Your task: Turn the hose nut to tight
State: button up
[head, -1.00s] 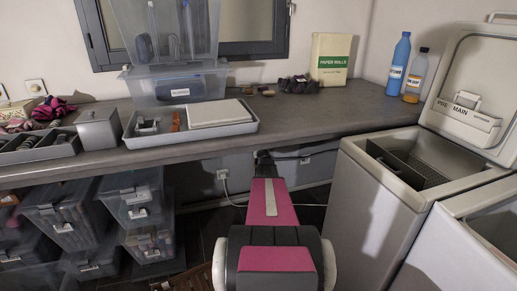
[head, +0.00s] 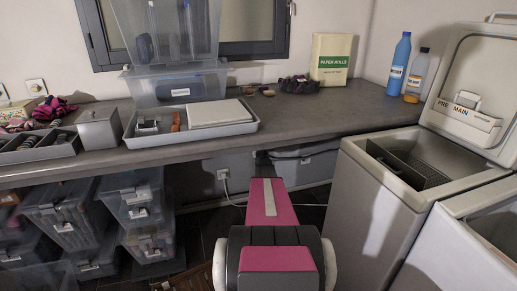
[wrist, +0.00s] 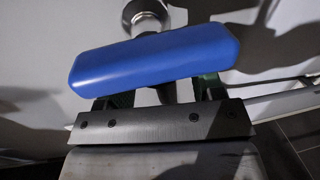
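In the wrist view a smooth blue bar-shaped piece (wrist: 155,57) lies across the front of my gripper (wrist: 163,93). I cannot tell whether this is the hose nut or a handle near it. A round metal fitting (wrist: 145,14) with a dark centre shows just beyond it. Parts of my two dark fingers show apart behind the blue piece, but it covers their tips, so their grip is hidden. In the head view my pink and grey arm reaches under the counter (head: 330,118), and neither the gripper nor the nut shows.
A pale hose or pipe (wrist: 285,97) runs at the right of the wrist view. In the head view an open toploader (head: 375,215) stands right of my arm, with another closer. Clear bins (head: 135,200) stand left under the counter. A white cord (head: 228,190) hangs behind.

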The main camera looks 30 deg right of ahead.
jog(key=shift+s, duration=0.1)
jog(key=v, duration=1)
jog(key=shift+s+a, duration=0.15)
jog(key=shift+s, duration=0.15)
